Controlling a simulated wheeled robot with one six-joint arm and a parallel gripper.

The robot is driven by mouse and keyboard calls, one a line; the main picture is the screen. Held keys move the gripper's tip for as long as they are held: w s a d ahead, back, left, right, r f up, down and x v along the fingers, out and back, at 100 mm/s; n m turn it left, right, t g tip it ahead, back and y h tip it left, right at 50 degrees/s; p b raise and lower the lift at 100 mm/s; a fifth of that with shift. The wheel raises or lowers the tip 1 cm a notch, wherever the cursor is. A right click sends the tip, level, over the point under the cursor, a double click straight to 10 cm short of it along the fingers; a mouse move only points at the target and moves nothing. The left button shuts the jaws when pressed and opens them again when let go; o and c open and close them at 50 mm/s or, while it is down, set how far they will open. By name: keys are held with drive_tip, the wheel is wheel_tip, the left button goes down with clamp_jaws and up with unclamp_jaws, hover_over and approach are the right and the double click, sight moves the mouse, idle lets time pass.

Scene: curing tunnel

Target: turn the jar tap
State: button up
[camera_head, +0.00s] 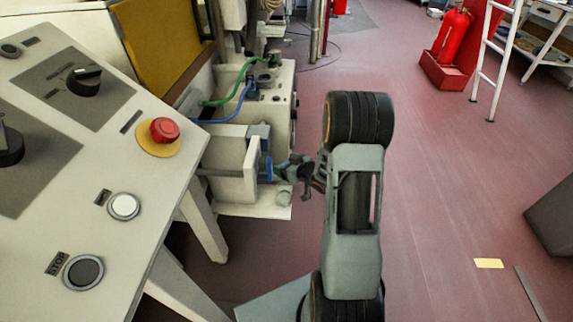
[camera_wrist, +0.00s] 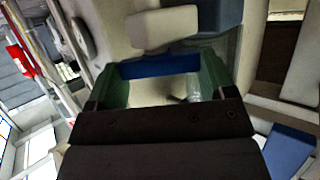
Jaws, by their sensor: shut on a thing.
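The jar tap (camera_head: 268,168) shows as a small blue piece on the front of a pale machine, left of my arm. In the wrist view the blue tap (camera_wrist: 160,65) is a bar spanning between two green fingers. My gripper (camera_head: 283,168) reaches left to the tap and is shut on it; the wrist view shows the gripper (camera_wrist: 160,77) from behind, its fingers at the bar's two ends. A small clear rounded object (camera_head: 283,198), possibly the jar, sits below on a pale ledge. The tap's far side is hidden.
A sloped control panel (camera_head: 110,255) with a red emergency button (camera_head: 164,130) and a black knob (camera_head: 84,80) fills the left. Red floor (camera_head: 450,160) is open at right. A fire extinguisher (camera_head: 452,35) and white ladder (camera_head: 493,60) stand at the back right.

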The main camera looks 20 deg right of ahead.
drive_tip(key=shift+r, duration=0.15)
drive_tip(key=shift+d+r+n+g+y+p, duration=0.1)
drive_tip(key=shift+n+g+y+p, duration=0.3)
drive_tip(key=shift+n+y+p, duration=0.5)
drive_tip(key=n+g+y+p, duration=0.1)
drive_tip(key=n+y+p, duration=0.1)
drive_tip(key=shift+w+d+p, duration=0.1)
drive_tip(key=shift+p, duration=0.3)
drive_tip(key=shift+w+n+g+y+p, duration=0.15)
drive_tip(key=shift+n+g+y+p, duration=1.15)
drive_tip(key=shift+n+g+y, duration=0.75)
drive_tip(key=shift+f+n+g, duration=0.2)
drive_tip(key=shift+n+g, duration=0.05)
drive_tip(key=shift+n, duration=0.2)
drive_tip(key=o, duration=0.9)
drive_tip(key=shift+d, duration=0.1)
